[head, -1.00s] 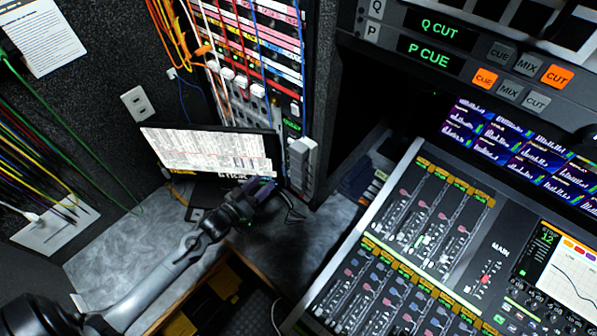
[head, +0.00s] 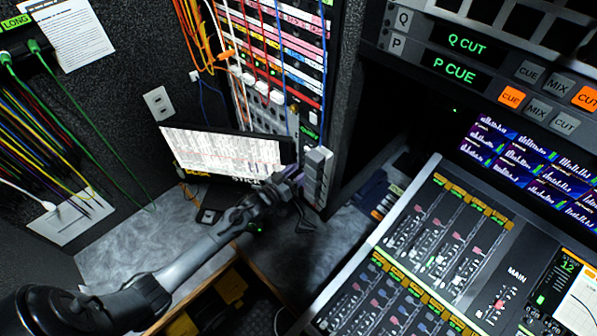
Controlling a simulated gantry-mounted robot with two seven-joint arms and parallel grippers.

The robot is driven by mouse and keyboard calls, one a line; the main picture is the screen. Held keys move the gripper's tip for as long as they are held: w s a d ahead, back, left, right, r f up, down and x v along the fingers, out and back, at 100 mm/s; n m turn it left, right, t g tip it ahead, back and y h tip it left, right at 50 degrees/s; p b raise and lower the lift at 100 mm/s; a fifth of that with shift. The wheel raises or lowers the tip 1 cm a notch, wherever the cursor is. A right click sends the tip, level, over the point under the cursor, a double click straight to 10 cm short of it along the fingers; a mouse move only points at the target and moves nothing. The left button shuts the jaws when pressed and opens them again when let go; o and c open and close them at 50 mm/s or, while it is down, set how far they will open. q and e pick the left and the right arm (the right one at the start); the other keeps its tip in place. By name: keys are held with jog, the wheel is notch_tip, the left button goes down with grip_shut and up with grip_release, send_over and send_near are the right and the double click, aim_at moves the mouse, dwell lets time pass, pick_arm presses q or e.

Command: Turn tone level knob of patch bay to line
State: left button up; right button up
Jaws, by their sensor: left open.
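The patch bay (head: 283,62) is the tall rack at upper centre, with rows of coloured label strips and orange, red, white and blue cables plugged in. Its tone level knob is too small to make out, and the monitor and my arm hide part of the lower rack. My left gripper (head: 294,182) is open, in front of the monitor's lower right corner, close to a stack of grey blocks (head: 318,178) at the rack's lower front. I cannot tell whether it touches anything. My right gripper is not in view.
A tilted monitor (head: 222,153) stands on the grey marbled desk (head: 130,240), just behind my left arm. A large mixing console (head: 440,250) fills the lower right. Loose cables hang at left and over the rack. The desk front left of the console is mostly clear.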

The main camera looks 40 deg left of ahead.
pick_arm(q)
jog(key=shift+w, duration=0.1)
jog(key=shift+c, duration=0.4)
grip_shut()
jog(key=shift+m, duration=4.3)
